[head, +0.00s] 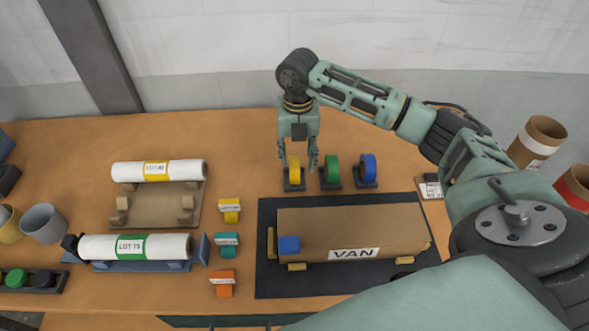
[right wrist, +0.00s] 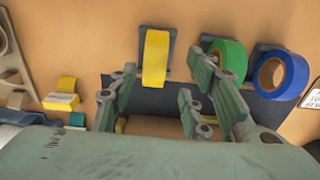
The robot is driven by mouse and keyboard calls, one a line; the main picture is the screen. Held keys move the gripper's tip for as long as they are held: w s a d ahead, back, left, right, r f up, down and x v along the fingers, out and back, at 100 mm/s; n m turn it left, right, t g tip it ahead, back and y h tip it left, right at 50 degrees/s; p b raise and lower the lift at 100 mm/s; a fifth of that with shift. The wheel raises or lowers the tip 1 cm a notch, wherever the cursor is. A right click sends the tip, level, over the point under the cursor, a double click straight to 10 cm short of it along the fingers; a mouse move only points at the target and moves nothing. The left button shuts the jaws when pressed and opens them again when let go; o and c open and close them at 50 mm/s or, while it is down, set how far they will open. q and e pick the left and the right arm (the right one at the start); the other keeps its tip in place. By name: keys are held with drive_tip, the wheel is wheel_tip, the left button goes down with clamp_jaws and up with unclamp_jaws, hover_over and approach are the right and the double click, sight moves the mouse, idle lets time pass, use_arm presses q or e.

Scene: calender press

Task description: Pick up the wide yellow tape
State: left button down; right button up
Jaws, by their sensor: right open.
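The yellow tape (head: 294,171) is a roll standing upright on a small dark holder at the back of the table. It also shows in the right wrist view (right wrist: 156,58). My right gripper (head: 299,163) points down at the yellow roll, its fingers open and empty. In the head view the fingertips overlap the top of the roll, one on each side. In the right wrist view the roll lies beyond the gap between the fingers (right wrist: 164,75); I cannot tell whether they touch it. My left gripper is not in view.
A green tape (head: 332,172) and a blue tape (head: 368,168) stand close to the right on their own holders. A cardboard box marked VAN (head: 350,222) lies on a dark mat (head: 268,281) in front. White rolls and small coloured blocks are at the left.

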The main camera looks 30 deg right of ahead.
sight(294, 161)
drive_tip(key=f, duration=0.1)
drive_tip(key=f+p, duration=0.2)
drive_tip(key=shift+w+a+f, duration=0.2)
drive_tip(key=shift+w+f, duration=0.15)
drive_tip(key=shift+f, duration=0.55)
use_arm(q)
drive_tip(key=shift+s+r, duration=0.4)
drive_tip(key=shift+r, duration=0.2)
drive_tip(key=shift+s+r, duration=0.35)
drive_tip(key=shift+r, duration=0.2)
use_arm(e)
clamp_jaws()
